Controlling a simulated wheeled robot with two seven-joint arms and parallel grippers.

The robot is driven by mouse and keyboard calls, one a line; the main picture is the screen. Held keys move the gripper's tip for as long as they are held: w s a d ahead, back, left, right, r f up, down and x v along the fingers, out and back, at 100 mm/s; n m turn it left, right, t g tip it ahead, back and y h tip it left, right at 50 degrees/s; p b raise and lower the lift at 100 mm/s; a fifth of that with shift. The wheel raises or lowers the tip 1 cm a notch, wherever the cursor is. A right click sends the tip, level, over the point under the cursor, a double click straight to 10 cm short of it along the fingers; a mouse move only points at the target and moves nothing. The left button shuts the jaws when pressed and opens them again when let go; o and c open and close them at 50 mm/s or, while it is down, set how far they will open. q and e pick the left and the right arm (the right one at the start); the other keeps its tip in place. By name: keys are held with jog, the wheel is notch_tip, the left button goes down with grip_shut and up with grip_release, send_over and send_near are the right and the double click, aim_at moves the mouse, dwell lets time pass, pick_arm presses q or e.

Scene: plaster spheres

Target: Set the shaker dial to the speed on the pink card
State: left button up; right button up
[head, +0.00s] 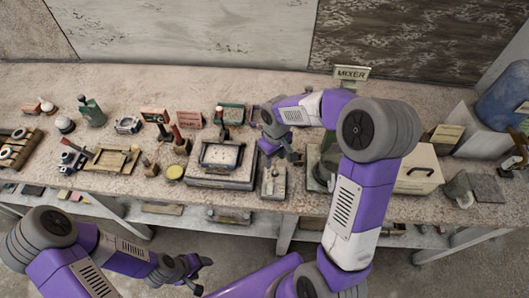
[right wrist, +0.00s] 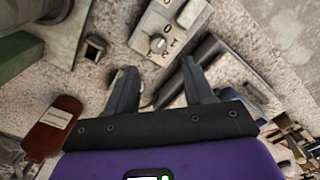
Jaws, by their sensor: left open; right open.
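A pink card (head: 189,119) stands behind the shaker (head: 222,155), a flat grey-framed platform on a base; its writing is too small to read. A small pale control box (head: 272,185) stands to the right of the shaker. My left gripper (head: 203,274) is open in front of the bench, low.
A cream box (head: 416,172) is right of my right arm.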

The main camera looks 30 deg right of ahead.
aim_at(275, 171)
jog(key=shift+w+d, duration=0.1)
jog(key=f, duration=0.2)
jog(key=f+b, duration=0.1)
jog(key=f, duration=0.1)
jog(key=s+f, duration=0.1)
jog(key=f, duration=0.1)
jog(key=shift+f, duration=0.4)
grip_shut()
